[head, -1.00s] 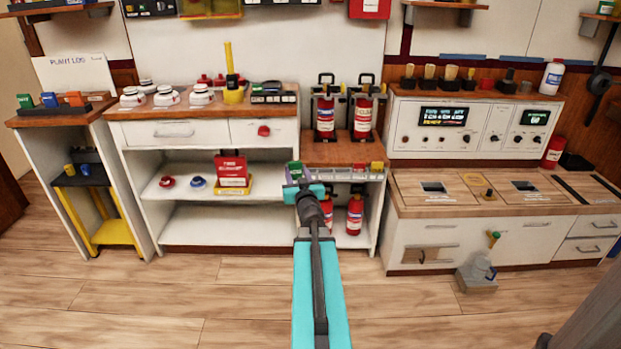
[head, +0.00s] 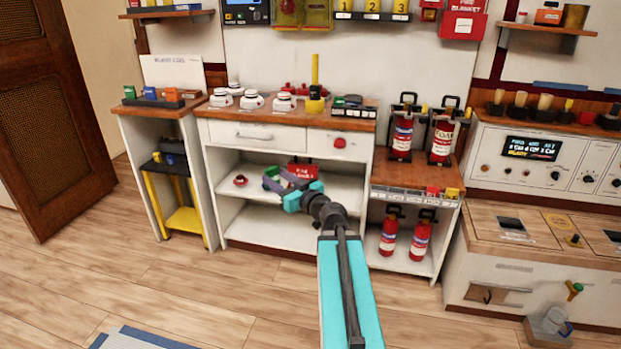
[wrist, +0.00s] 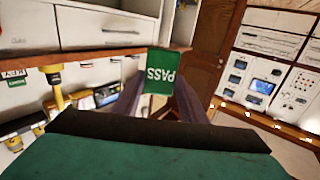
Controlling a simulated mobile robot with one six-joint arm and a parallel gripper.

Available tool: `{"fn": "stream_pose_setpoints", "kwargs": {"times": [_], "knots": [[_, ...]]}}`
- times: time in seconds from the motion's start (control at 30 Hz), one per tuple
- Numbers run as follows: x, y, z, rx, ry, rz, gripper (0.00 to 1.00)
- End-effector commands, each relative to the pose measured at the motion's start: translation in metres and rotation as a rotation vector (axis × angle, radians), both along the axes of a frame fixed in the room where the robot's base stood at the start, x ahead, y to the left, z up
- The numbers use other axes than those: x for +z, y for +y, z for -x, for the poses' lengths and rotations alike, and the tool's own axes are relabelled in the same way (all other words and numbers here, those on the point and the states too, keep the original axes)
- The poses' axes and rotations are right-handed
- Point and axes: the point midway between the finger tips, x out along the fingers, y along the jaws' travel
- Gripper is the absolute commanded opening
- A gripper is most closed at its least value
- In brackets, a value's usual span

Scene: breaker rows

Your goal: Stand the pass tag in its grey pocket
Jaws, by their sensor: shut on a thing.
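The pass tag (wrist: 160,74) is a small green plate with white PASS lettering, upside down in the wrist view. My gripper (head: 274,182) is shut on it. The purple-grey fingers (wrist: 158,98) hold it from both sides. In the head view the tag (head: 270,172) shows as a small green patch at the fingertips, in front of the white shelf unit's open middle shelf. It is held in the air. I cannot make out the grey pocket for certain in either view.
The white shelf unit (head: 262,229) carries white domed devices on top. Red extinguishers (head: 402,138) stand on the lower cabinet to its right. A narrow stand at left holds a rack (head: 154,103) of coloured pieces. The wooden floor (head: 220,300) in front is mostly clear.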

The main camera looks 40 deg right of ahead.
Motion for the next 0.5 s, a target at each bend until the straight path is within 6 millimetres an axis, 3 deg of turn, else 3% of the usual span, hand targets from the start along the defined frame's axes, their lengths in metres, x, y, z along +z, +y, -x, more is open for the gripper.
{"fn": "stream_pose_setpoints", "kwargs": {"times": [0.03,0.23,0.5], "knots": [[0.002,0.02,-0.005,0.051,0.0,0.0,0.17],[0.004,0.098,-0.014,0.261,0.0,-0.002,0.17],[-0.004,0.203,-0.011,0.549,0.0,-0.001,0.17]]}}
